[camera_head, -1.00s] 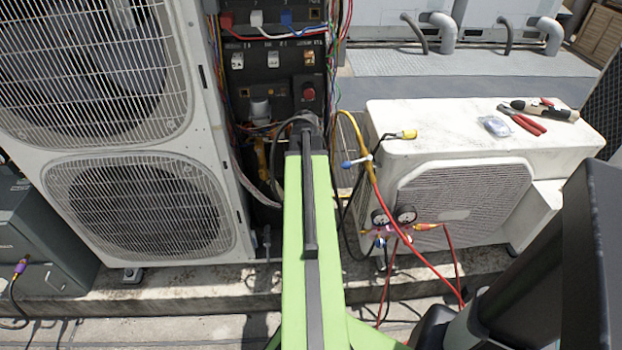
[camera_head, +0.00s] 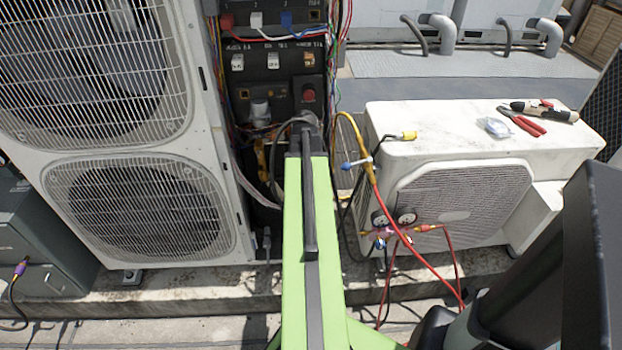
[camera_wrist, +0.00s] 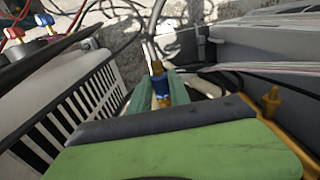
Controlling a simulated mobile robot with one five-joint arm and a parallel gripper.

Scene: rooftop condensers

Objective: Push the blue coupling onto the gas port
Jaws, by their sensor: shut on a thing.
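In the wrist view, my gripper (camera_wrist: 160,88) has its two green fingers shut on the blue coupling (camera_wrist: 158,83). Brass shows at both ends of the coupling, and a pale hose seems to run from its far end. A brass fitting (camera_wrist: 272,101) stands upright on a brass pipe at the right, apart from the coupling. I cannot tell whether it is the gas port. In the head view, my green arm hides the fingers and the coupling.
An open electrical panel (camera_head: 280,80) with loose wires stands beside the large condenser (camera_head: 150,210). At the right, a small white condenser (camera_head: 450,125) carries red pliers (camera_head: 522,122). A gauge manifold (camera_head: 394,218) with red and yellow hoses hangs beside the arm.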

